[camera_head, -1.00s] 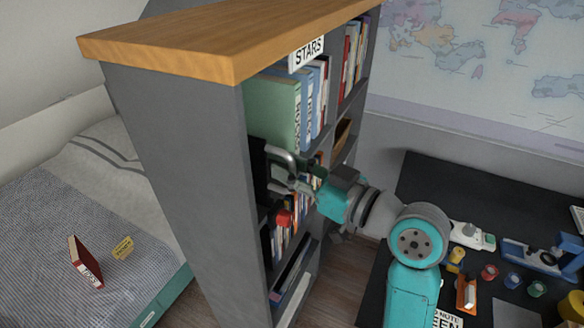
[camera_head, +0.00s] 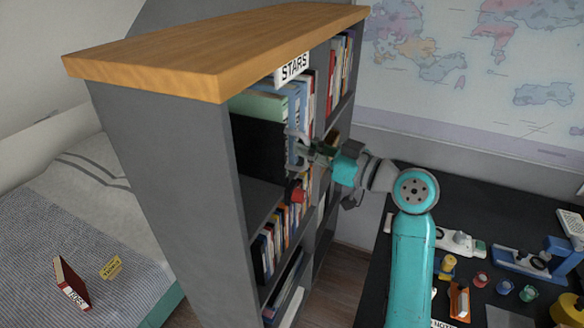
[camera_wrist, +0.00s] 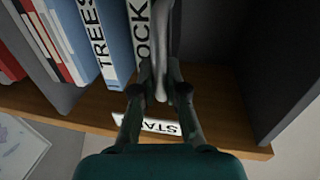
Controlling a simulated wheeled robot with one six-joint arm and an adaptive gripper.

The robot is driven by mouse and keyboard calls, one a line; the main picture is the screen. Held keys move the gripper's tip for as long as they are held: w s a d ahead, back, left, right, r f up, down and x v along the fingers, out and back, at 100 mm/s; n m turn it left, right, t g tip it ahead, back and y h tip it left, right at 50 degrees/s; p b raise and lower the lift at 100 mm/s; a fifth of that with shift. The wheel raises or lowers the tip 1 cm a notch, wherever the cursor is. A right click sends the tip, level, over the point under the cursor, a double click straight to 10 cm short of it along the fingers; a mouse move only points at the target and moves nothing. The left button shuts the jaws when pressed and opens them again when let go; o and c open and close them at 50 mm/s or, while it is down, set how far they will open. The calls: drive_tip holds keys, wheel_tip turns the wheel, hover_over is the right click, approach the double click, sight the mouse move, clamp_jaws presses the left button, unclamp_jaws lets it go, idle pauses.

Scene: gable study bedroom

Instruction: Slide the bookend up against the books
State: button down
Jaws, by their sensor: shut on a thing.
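The bookend (camera_head: 260,150) shows as a dark upright plate on the upper shelf, standing at the left end of the book row. It covers most of the green book (camera_head: 260,103); only that book's top shows above it. My gripper (camera_head: 296,150) is at the shelf front, shut on the bookend's front edge. In the wrist view my gripper (camera_wrist: 160,88) holds a grey upright part of the bookend (camera_wrist: 163,45), right beside the spine lettered "OCK" (camera_wrist: 141,35). Any thin gap between plate and book is too small to tell.
The bookcase's side panel (camera_head: 170,170) bounds the shelf at left, with empty shelf floor (camera_head: 262,200) beside the bookend. A "STARS" label (camera_head: 294,67) hangs above. More books (camera_head: 280,235) fill the shelf below. A black desk with small items (camera_head: 470,200) stands at right.

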drive_tip(key=w+d, duration=0.3)
drive_tip(key=w, duration=0.5)
drive_tip(key=c, duration=1.2)
unclamp_jaws()
drive_tip(key=v, duration=1.2)
drive_tip(key=shift+f, duration=0.2)
